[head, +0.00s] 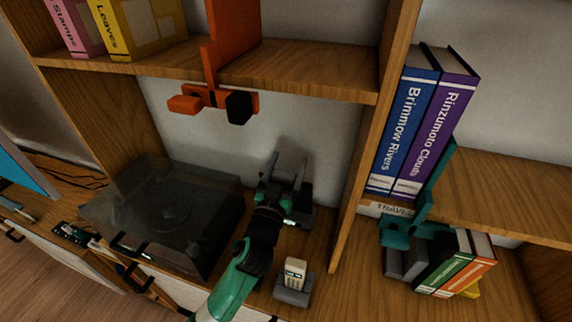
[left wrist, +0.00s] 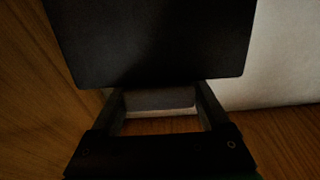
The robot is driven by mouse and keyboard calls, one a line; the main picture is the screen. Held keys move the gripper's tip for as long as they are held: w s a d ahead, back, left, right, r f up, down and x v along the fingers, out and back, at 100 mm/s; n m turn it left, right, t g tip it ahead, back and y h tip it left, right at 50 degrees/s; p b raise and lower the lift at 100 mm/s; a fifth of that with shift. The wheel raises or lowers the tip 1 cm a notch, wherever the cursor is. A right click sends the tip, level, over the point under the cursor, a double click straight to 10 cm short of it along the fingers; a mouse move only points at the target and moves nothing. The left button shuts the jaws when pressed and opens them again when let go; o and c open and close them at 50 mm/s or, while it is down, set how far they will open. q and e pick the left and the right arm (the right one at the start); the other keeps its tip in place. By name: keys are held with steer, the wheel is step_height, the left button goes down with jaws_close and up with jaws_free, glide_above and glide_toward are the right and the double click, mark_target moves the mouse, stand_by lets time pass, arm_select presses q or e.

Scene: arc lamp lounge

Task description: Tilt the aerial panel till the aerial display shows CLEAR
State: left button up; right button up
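My left gripper (head: 287,170) reaches in from below, beside the smoky-lidded box. Its two fingers stand apart. In the left wrist view the fingers (left wrist: 160,98) are also apart, with a flat dark panel (left wrist: 150,40) just beyond and above them. The panel is wider than the gap and I cannot tell whether the fingers touch it. This may be the aerial panel. Under it, a grey block with a pale lower edge (left wrist: 160,98) shows between the fingers. In the head view a dark base (head: 303,207) stands behind the gripper. I can read no CLEAR display. My right gripper is not in view.
The smoky-lidded box (head: 165,215) is left of my arm. A cream handset (head: 294,270) on a grey stand is right of it. An orange bracket (head: 232,65) hangs above. A wooden upright (head: 362,150) and teal bracket (head: 425,210) stand to the right, near books (head: 410,120).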

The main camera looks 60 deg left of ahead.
arm_select(q)
steer(key=shift+o, duration=1.1)
steer(key=b+v, duration=0.1)
steer(key=v, duration=1)
steer(key=shift+s+d, duration=0.15)
steer(key=shift+s, duration=0.15)
